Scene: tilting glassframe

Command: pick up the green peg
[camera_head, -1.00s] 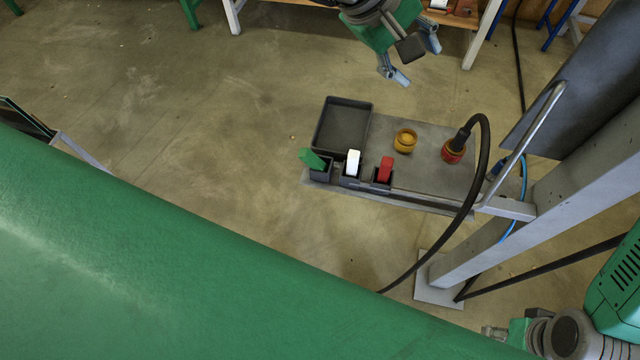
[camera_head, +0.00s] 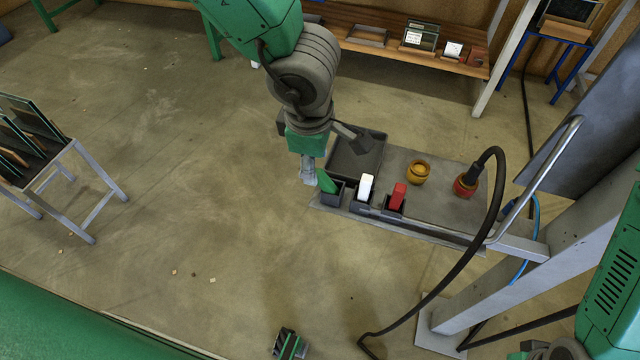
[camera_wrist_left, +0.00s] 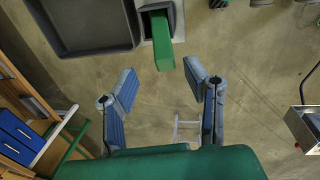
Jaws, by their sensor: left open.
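The green peg (camera_head: 327,183) leans in a small dark holder (camera_head: 333,198) at the left end of the grey panel. My left gripper (camera_head: 308,178) is beside the peg on its left in the head view. In the left wrist view the green peg (camera_wrist_left: 163,42) tilts out of its holder, just beyond the open fingers of my left gripper (camera_wrist_left: 160,88). The fingers are apart with nothing between them.
A white peg (camera_head: 366,186) and a red peg (camera_head: 398,195) stand in holders to the right. An empty dark tray (camera_head: 372,166) lies behind them. A yellow round part (camera_head: 417,172) and a red connector with a black hose (camera_head: 465,186) are farther right. Open floor lies left.

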